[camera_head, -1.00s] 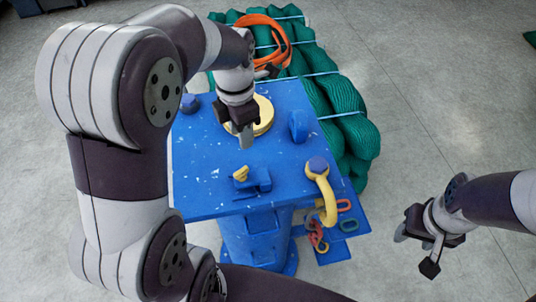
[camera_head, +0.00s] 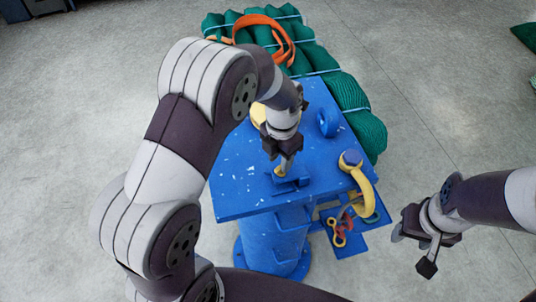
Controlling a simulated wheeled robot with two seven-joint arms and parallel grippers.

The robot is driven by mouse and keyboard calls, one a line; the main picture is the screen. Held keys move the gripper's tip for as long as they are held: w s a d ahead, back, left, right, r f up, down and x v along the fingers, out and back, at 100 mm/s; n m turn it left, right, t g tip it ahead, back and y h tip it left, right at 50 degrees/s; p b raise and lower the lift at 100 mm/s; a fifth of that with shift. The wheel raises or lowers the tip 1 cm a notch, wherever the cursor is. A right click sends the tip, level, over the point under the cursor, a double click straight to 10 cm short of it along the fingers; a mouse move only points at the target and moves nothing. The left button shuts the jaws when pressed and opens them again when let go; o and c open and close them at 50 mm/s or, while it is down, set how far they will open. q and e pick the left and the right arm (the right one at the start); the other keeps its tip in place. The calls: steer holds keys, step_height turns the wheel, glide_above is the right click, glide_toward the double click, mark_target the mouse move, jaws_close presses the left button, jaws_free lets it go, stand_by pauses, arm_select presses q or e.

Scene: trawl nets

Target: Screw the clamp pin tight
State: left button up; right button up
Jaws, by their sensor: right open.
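The yellow clamp pin (camera_head: 280,172) stands in a small blue clamp block (camera_head: 292,184) near the front edge of the blue table (camera_head: 240,190). Only a small part of the pin shows below my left gripper (camera_head: 284,163). The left gripper points down right at the pin's head. Its fingertips overlap the pin in the picture, and I cannot tell whether they touch it or are shut on it. My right gripper (camera_head: 412,252) is open and empty, off to the right of the table and above the floor.
A yellow hook with a blue knob (camera_head: 358,170) curves over the table's right edge. A blue ring (camera_head: 327,122) stands behind it. A lower blue shelf (camera_head: 350,243) holds coloured links. Green net rolls (camera_head: 345,95) with an orange strap (camera_head: 268,22) lie behind.

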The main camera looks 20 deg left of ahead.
arm_select(q)
steer(key=shift+d+f, duration=0.15)
steer(key=shift+f, duration=0.2)
steer(key=shift+s+d+r, duration=0.2)
steer(key=shift+s+d, duration=0.15)
steer(key=shift+s, duration=0.3)
steer(key=shift+w, duration=0.1)
jaws_close()
steer(key=shift+w+a+f, duration=0.1)
steer(key=shift+a+f, duration=0.05)
steer(key=shift+a, duration=0.05)
steer(key=shift+d, duration=0.1)
arm_select(e)
steer(key=shift+s+d+r, duration=0.1)
steer(key=shift+s, duration=0.45)
arm_select(q)
steer(key=shift+m, duration=0.3)
